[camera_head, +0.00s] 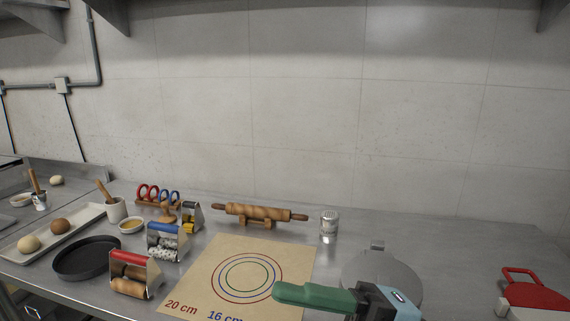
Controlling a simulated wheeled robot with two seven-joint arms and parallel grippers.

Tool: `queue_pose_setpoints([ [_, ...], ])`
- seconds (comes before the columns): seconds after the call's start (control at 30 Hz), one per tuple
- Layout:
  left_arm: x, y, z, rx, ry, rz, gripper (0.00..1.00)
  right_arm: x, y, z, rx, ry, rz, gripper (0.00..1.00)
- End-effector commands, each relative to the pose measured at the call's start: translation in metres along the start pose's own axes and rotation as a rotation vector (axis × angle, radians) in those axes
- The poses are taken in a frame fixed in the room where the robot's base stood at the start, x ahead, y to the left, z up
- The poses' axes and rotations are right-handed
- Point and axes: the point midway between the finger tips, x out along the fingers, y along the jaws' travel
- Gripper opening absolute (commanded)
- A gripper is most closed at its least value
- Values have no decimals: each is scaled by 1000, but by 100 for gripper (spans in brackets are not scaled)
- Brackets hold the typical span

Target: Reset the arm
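A green handle (314,297) lies across the front of the round grey press plate (383,273), at the lower right. A dark block with a light blue piece joins the handle's right end at the bottom edge. I cannot tell whether this dark part is my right gripper or part of a tool. No clear fingertips show there, so I cannot see whether it is open or shut. My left gripper and arm are not in view.
A paper mat (210,268) with rings lies centre front. Behind it are a rolling pin (258,212) on a stand and a shaker (329,228). Rollers, a black pan (87,258) and a dough tray (22,257) crowd the left. A red-handled thing (535,293) sits far right.

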Motion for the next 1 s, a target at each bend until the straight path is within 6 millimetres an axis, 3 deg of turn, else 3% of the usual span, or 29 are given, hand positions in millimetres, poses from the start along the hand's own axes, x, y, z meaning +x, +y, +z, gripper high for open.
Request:
queue_pose_setpoints([
  [0.1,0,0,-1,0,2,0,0,-16,39,24,79,-152,313,64],
  [0.2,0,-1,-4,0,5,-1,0,-45,59,52,159,-327,536,64],
  [0.27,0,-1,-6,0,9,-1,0,-68,62,72,214,-450,651,64],
  [0.37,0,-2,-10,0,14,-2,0,-112,53,102,322,-680,804,64],
  [0.47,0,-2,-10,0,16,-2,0,-160,24,126,451,-932,906,64],
  [0.63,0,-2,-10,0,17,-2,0,-235,-62,138,722,-1381,945,64],
  [0.8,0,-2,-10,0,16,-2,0,-281,-156,109,1010,-1750,829,64],
  [1.0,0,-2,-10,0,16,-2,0,-300,-232,58,1287,-2001,623,64],
])
